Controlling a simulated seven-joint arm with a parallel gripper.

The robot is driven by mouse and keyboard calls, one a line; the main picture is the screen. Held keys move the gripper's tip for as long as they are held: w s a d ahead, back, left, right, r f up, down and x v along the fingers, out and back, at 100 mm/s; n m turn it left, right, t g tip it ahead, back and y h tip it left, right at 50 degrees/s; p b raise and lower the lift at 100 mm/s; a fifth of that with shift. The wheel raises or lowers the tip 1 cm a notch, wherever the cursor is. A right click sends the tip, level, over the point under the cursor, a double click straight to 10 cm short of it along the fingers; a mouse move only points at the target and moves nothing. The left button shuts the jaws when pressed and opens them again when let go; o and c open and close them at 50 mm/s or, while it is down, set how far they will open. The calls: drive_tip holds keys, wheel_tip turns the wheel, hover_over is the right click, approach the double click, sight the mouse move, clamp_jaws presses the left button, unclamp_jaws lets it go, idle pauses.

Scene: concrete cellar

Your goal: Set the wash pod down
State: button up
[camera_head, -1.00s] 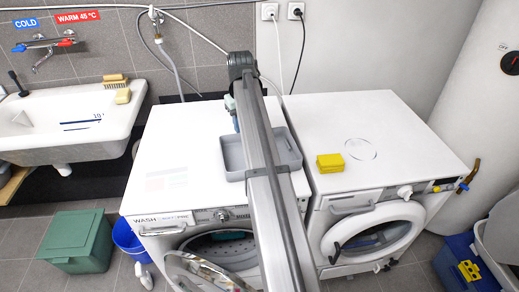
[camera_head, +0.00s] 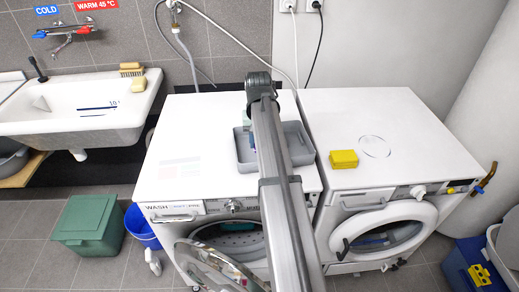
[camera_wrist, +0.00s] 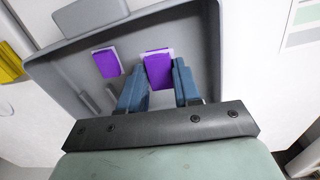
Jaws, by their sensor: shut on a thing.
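A purple wash pod with pale edges (camera_wrist: 158,68) sits between the two blue fingers of my gripper (camera_wrist: 160,85) in the wrist view. My gripper is shut on it, over the inside of a grey tray (camera_wrist: 68,42). A second purple pod (camera_wrist: 107,62) lies in the tray to the left, apart from the fingers. In the head view the tray (camera_head: 243,161) stands on the left washing machine's top. My arm hides its middle, and the held pod cannot be made out there. Whether the held pod touches the tray floor I cannot tell.
A yellow box (camera_head: 344,159) lies on the right machine's top (camera_head: 410,130), right of the tray. The left machine's top (camera_head: 190,130) is clear left of the tray. Its round door (camera_head: 215,268) stands open below. A sink (camera_head: 80,105) is at far left.

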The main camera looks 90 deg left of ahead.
drive_tip(key=shift+f, duration=2.25)
drive_tip(key=shift+f, duration=0.1)
drive_tip(key=o, duration=1)
wheel_tip(320, 180, up, 12)
drive_tip(key=shift+r, duration=0.15)
